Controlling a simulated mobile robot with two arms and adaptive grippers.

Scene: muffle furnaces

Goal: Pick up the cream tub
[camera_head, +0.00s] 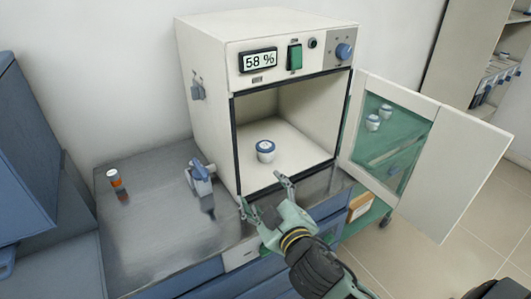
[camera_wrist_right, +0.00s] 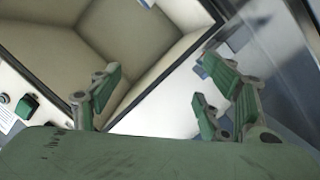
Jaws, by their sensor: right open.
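The cream tub (camera_head: 265,151), a small round white tub with a blue lid, stands upright on the floor of the open chamber of the cream cabinet (camera_head: 205,110). In the right wrist view the same open gripper (camera_wrist_right: 160,98) faces the chamber's pale inner walls; I cannot make out the tub clearly there. My left gripper is not in view.
The cabinet door (camera_head: 439,170) stands open to the right; tub-like shapes show in its green glass. A small orange-and-white bottle (camera_head: 117,183) and a blue-grey device (camera_head: 200,178) stand on the metal bench (camera_head: 150,245) at left. The chamber around the tub is clear.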

